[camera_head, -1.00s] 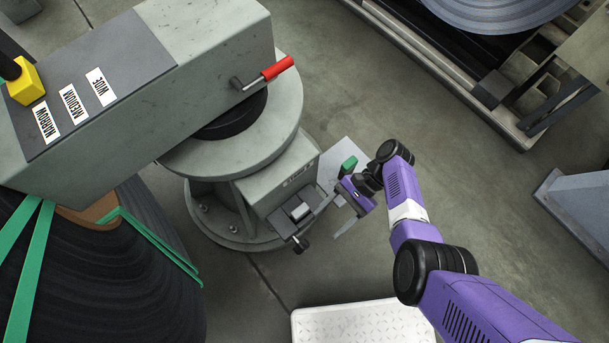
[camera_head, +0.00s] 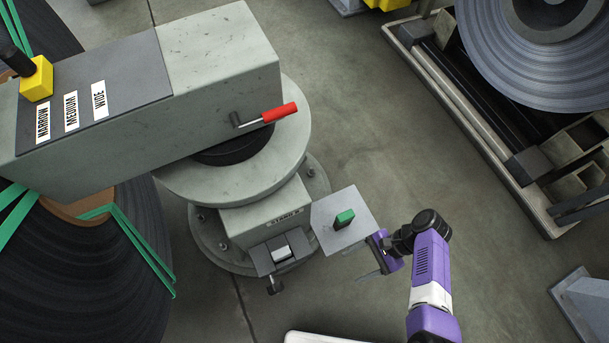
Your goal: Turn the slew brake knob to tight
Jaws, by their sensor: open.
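No label reading slew brake shows. A green knob (camera_head: 344,217) stands on a flat grey plate (camera_head: 363,206) beside the machine's pedestal. A small black knob (camera_head: 273,287) sticks out low at the front of the pedestal block (camera_head: 265,219), below a bright metal piece. I cannot tell from the picture which of these is the slew brake knob, or read any tight mark. My gripper (camera_head: 361,261) is open and empty, just below and right of the plate's near edge. It is apart from both knobs; one finger is partly hard to see against the plate.
A red-handled lever (camera_head: 266,115) sticks out from the grey machine arm (camera_head: 215,60) above the pedestal. A strip coil (camera_head: 90,250) with green bands stands at left. A coil on a black-railed frame (camera_head: 470,125) stands at right. Bare floor (camera_head: 380,120) lies between.

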